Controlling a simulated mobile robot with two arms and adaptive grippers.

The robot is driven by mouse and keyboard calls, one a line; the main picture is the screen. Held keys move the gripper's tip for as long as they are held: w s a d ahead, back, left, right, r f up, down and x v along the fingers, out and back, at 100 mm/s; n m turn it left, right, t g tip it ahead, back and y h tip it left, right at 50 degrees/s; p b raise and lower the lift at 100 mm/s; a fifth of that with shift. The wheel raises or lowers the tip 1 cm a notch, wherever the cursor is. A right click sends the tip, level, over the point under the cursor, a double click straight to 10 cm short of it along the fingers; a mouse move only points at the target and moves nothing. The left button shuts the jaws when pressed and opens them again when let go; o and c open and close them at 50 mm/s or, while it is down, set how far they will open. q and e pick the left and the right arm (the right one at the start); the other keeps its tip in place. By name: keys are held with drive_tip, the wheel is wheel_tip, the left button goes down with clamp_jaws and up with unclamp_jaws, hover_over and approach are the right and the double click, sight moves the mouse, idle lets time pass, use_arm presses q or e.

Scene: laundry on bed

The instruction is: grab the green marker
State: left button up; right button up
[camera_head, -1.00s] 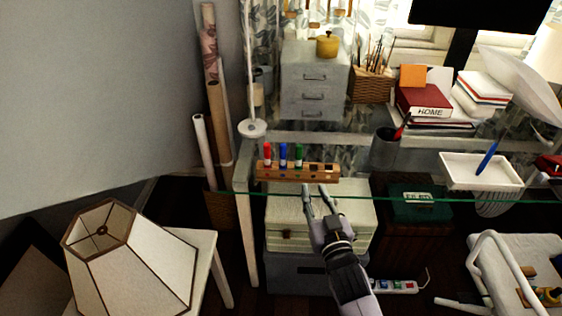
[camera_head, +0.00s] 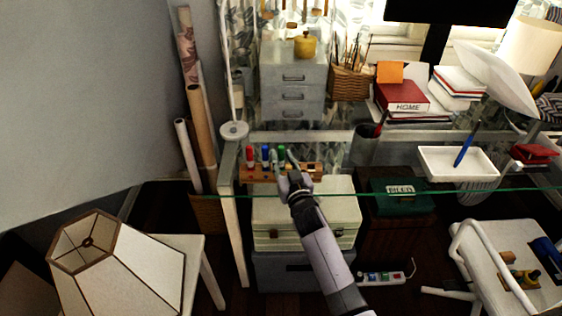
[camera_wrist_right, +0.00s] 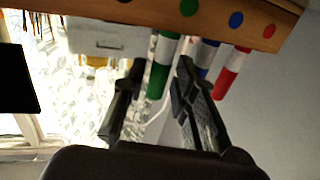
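The green marker (camera_head: 282,152) stands upright in a wooden marker holder (camera_head: 259,174) on the glass desk, to the right of a blue marker (camera_head: 266,153) and a red marker (camera_head: 250,154). My right gripper (camera_head: 286,164) is at the holder, its fingers pointing at the green marker. In the right wrist view the scene appears upside down, and the green marker (camera_wrist_right: 160,67) shows between the two spread fingers (camera_wrist_right: 160,78). A gap shows on the left; the right finger is close to the marker, and I cannot tell if it touches. My left gripper is not in view.
The blue marker (camera_wrist_right: 207,58) stands just beyond one finger. A grey drawer unit (camera_head: 293,87) with a yellow pot (camera_head: 305,45) is behind the holder. A pen cup (camera_head: 364,147) and white tray (camera_head: 457,177) are to the right. Clear glass lies between holder and cup.

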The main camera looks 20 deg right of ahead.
drive_tip(key=shift+w, duration=1.15)
drive_tip(key=shift+c, duration=0.3)
drive_tip(key=c, duration=0.5)
clamp_jaws()
drive_tip(key=shift+r, duration=0.1)
